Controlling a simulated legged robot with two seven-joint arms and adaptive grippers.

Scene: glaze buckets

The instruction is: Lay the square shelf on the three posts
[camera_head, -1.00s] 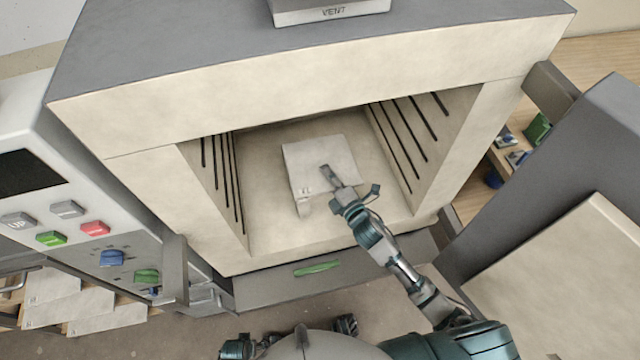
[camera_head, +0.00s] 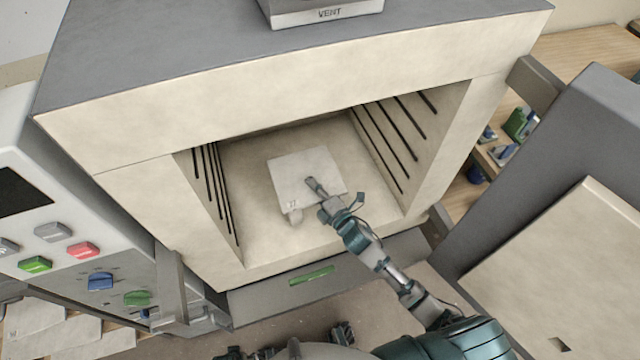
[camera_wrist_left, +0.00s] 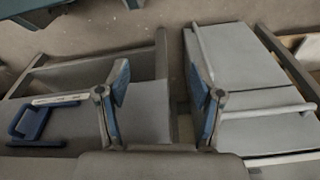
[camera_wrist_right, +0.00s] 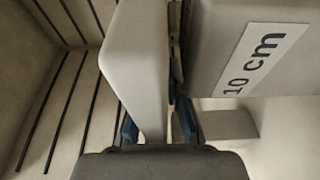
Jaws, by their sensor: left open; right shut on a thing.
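The square shelf (camera_head: 292,168) is a pale flat plate inside the open kiln chamber, seen from above in the head view. My right gripper (camera_head: 322,196) reaches in from the front and is shut on the shelf's near part. The right wrist view shows the shelf (camera_wrist_right: 140,60) edge-on between the fingers. One post (camera_head: 295,216) peeks out below the shelf's near edge. A block marked 10 cm (camera_wrist_right: 225,60) stands close beside the gripper, with another block (camera_wrist_right: 228,122) beyond it. Other posts are hidden, and contact with the shelf is unclear. My left gripper (camera_wrist_left: 158,85) is open and empty, outside the kiln.
The kiln's side walls carry dark slots (camera_head: 385,150). The open door (camera_head: 560,260) stands at the right, the control panel (camera_head: 85,245) at the left. Bare chamber floor (camera_head: 255,235) shows around the shelf. Spare plates (camera_head: 50,335) lie at lower left.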

